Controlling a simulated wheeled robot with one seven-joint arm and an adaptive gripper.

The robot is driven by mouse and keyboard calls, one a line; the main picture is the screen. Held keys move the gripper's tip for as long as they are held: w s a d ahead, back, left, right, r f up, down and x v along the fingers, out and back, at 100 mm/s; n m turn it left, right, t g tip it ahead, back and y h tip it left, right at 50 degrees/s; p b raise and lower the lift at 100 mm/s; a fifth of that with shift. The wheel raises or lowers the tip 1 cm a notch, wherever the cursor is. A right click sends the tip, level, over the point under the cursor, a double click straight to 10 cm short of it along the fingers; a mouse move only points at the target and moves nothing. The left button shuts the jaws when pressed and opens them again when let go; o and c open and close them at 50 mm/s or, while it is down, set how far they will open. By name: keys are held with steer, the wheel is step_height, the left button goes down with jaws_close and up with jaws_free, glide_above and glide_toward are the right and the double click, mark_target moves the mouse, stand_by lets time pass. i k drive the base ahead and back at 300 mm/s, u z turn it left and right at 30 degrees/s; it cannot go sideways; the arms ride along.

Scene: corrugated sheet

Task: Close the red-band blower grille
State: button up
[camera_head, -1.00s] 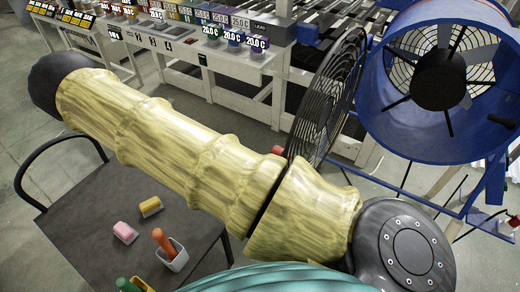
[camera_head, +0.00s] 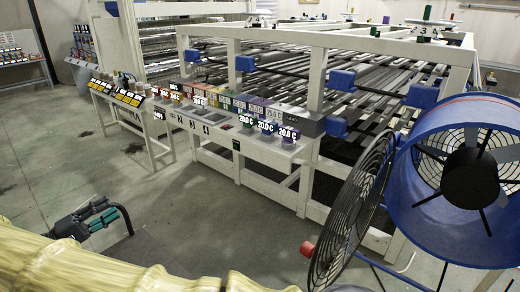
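The blue blower drum (camera_head: 412,205) stands at the right, with a thin red band (camera_head: 478,98) near its upper rim and a dark fan hub (camera_head: 470,178) inside. Its round black wire grille (camera_head: 352,212) stands swung open to the left of the drum, turned nearly edge-on. A red knob (camera_head: 307,249) sticks out on the grille's left side. My gripper (camera_head: 106,216), dark with teal parts, is at the lower left beyond my yellow-sleeved arm. It is far from the grille, with open floor between. Whether its fingers are apart is too small to tell.
A white control bench (camera_head: 215,127) with coloured labelled blocks runs across the middle. Behind it is a large white-framed machine (camera_head: 318,75) with blue fittings. Grey floor (camera_head: 220,225) lies clear between my arm and the grille. Thin stand legs are below the drum.

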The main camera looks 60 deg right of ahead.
mark_target(358, 216)
steer(key=u, duration=1.3)
steer(key=i, duration=1.1)
steer(key=z, duration=3.4)
